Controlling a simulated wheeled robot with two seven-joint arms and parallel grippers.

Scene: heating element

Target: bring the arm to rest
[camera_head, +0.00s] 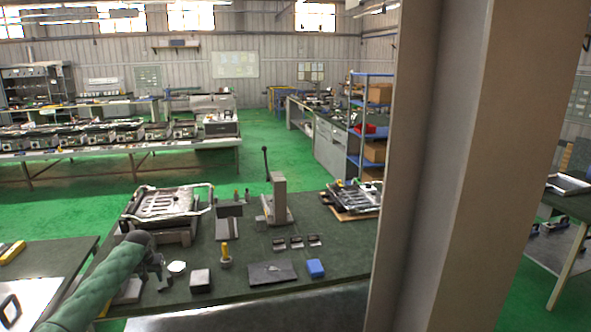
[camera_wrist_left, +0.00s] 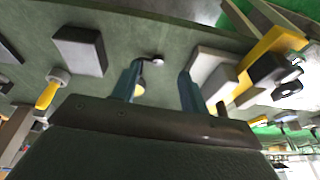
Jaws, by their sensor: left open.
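My left arm (camera_head: 85,290), in a green sleeve, comes in from the lower left of the head view. My left gripper (camera_head: 160,276) is over the left front part of the dark workbench (camera_head: 335,240), near a white hexagonal piece (camera_head: 177,267). In the left wrist view its two fingers (camera_wrist_left: 160,90) are apart with nothing held between them. A small pale round item with a dark stem (camera_wrist_left: 153,61) shows beyond the fingers, on the bench surface. My right gripper is not in view.
Metal frame units stand at the back left (camera_head: 165,204) and back right (camera_head: 352,195). A wide beige column blocks the right side.

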